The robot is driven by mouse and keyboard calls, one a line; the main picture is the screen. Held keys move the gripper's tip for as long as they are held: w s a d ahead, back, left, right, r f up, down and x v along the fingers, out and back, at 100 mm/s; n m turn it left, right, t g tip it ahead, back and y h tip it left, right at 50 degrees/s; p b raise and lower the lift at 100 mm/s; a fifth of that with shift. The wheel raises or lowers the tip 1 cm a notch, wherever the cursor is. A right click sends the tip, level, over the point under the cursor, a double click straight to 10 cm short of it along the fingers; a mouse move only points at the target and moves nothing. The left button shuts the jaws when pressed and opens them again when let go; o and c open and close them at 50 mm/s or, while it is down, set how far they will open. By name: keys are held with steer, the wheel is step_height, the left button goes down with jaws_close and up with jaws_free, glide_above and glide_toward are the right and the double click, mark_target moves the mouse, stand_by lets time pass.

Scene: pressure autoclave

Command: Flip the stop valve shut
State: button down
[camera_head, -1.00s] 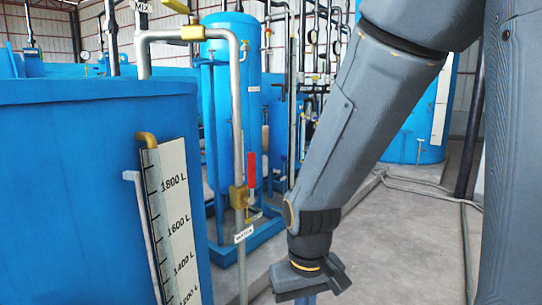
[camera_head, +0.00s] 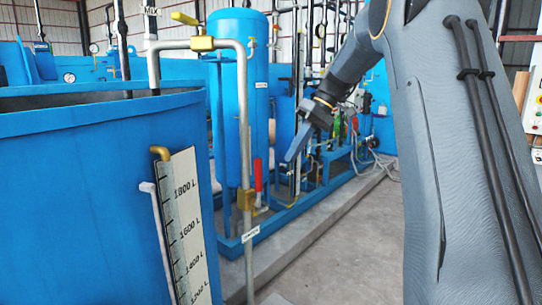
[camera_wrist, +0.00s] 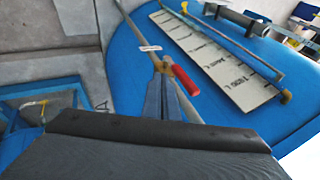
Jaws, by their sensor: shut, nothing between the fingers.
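A brass valve (camera_head: 246,200) sits low on a grey vertical pipe (camera_head: 244,120) beside the blue tank. Its red lever (camera_head: 257,175) points up, roughly along the pipe. In the wrist view, the valve body (camera_wrist: 166,65) and red lever (camera_wrist: 185,80) lie just beyond my fingertips. My gripper (camera_head: 290,157) is to the right of the lever in the head view, apart from it, its fingers angled down and left. In the wrist view, my gripper (camera_wrist: 163,82) is shut and empty. Whether its tips touch the valve there cannot be told.
A second brass valve (camera_head: 202,43) with a yellow lever is higher on the pipe. A large blue tank (camera_head: 90,200) with a litre scale (camera_head: 184,225) stands at left. A blue column vessel (camera_head: 237,100) is behind. Grey floor at right is open.

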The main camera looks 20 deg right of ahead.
step_height(320, 180, up, 6)
steer(key=w+d+n+y, duration=0.1)
steer(key=w+d+n, duration=0.1)
steer(key=shift+d+f, duration=0.15)
steer(key=shift+d, duration=0.1)
steer(key=shift+w+p, duration=0.1)
steer(key=shift+p, duration=0.2)
steer(key=p, duration=0.4)
glide_toward(258, 182)
steer(key=shift+w+a+f, duration=0.45)
steer(key=shift+w+f, duration=0.25)
steer(key=shift+f, duration=0.1)
steer(key=shift+w+a+f, duration=0.45)
steer(key=shift+w+f, duration=0.2)
steer(key=shift+f, duration=0.15)
steer(key=shift+r, duration=0.1)
